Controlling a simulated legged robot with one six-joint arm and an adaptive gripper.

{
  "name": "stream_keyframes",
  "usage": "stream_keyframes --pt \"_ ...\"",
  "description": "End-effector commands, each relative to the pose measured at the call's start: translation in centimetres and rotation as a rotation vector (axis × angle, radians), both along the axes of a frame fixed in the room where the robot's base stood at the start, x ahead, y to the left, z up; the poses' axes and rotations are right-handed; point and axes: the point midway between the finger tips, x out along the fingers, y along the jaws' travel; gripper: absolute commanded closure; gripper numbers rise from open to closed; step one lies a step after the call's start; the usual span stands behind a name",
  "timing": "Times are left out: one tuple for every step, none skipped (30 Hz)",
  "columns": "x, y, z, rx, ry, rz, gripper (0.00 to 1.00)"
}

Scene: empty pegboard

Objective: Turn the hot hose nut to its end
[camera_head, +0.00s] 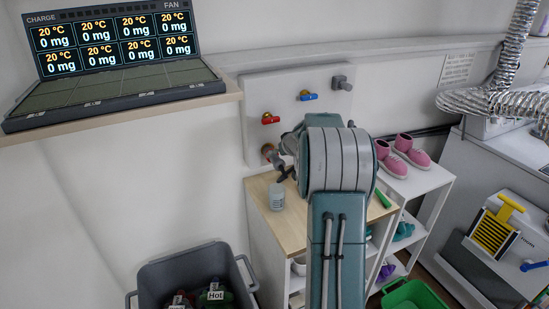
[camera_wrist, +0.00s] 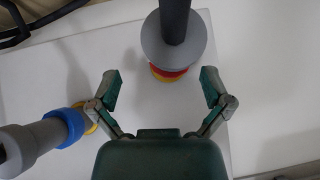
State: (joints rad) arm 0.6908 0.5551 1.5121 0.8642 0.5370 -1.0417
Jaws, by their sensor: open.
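In the wrist view the hot hose nut is a grey round collar (camera_wrist: 172,45) with red and yellow rings (camera_wrist: 168,73) under it and a dark hose (camera_wrist: 174,16) running from it. My gripper (camera_wrist: 160,80) is open, one finger to each side of the rings, and neither finger appears to touch them. In the head view my gripper (camera_head: 285,171) is near the lower left fitting (camera_head: 267,152) on the white wall panel, partly hidden by my arm. Whether the collar is seated fully cannot be told.
A grey pipe with a blue ring (camera_wrist: 66,124) is left of my gripper in the wrist view. Red (camera_head: 270,118) and blue (camera_head: 307,95) valve handles are on the panel (camera_head: 258,95). A bottle (camera_head: 276,197) stands on the wooden shelf top below. Pink shoes (camera_head: 403,153) are to the right.

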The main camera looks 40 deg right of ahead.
Motion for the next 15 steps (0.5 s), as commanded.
stream_keyframes --pt "0.7 0.2 -0.7 -0.001 0.001 0.002 0.01" --pt "1.0 0.3 -1.0 -0.001 0.001 0.003 0.01" --pt "1.4 0.2 -1.3 -0.001 0.001 0.003 0.01" --pt "1.7 0.2 -1.6 -0.001 0.001 0.002 0.01" --pt "1.9 0.1 -1.8 0.0 0.001 0.003 0.01" --pt "2.2 -0.1 -2.1 0.001 0.001 0.002 0.01" --pt "2.3 -0.2 -2.3 0.002 0.0 0.002 0.01" --pt "2.5 -0.3 -2.5 0.003 0.0 0.002 0.01" --pt "2.6 -0.4 -2.6 0.003 -0.001 0.001 0.01" --pt "2.6 -0.4 -2.6 0.003 -0.001 0.001 0.01" --pt "2.7 -0.4 -2.7 0.003 -0.001 0.001 0.01" --pt "2.7 -0.5 -2.8 0.004 0.0 0.001 0.01" --pt "2.7 -0.5 -2.8 0.004 0.0 0.001 0.01" --pt "2.7 -0.5 -2.8 0.004 0.0 0.002 0.01" --pt "2.7 -0.5 -2.8 0.004 0.0 0.001 0.01"
